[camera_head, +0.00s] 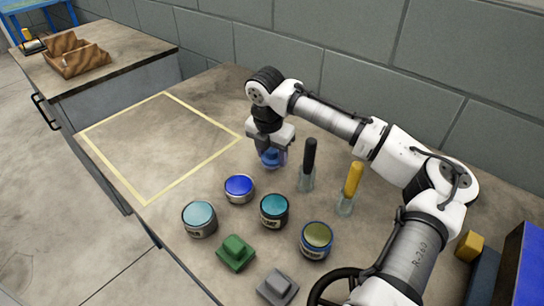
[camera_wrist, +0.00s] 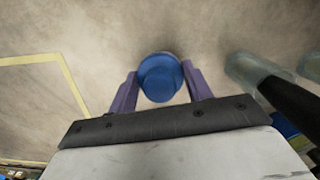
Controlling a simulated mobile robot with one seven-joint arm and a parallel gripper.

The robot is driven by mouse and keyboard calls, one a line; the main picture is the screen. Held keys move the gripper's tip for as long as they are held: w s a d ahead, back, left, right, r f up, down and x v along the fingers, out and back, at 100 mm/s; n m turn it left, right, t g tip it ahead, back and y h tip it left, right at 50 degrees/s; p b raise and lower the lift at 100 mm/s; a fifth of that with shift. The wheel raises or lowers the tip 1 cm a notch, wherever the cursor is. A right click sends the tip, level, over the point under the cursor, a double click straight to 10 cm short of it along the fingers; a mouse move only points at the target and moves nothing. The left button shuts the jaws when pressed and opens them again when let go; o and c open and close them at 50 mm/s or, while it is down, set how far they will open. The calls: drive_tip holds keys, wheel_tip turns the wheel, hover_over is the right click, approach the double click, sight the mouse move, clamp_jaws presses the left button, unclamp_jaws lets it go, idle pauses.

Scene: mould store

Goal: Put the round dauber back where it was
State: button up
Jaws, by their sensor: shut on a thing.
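I cannot tell whether the dauber touches the table.
Right of my gripper stand a black-handled tool (camera_head: 309,160) and a yellow-handled tool (camera_head: 352,180) in clear holders. In front are several tins, including a blue one (camera_head: 239,187), a green block (camera_head: 236,252) and a grey block (camera_head: 278,288). The yellow-outlined square (camera_head: 164,94) is empty.

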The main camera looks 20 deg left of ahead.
sight(269, 153)
drive_tip(key=shift+f, duration=0.6)
drive_tip(key=shift+f, duration=0.1)
drive_tip(key=o, duration=1)
drive_tip(key=r, duration=0.4)
drive_tip(key=s+r, duration=0.1)
drive_tip(key=r, duration=0.7)
drive_tip(key=shift+s+a+r, duration=0.1)
drive_tip(key=shift+s, duration=0.1)
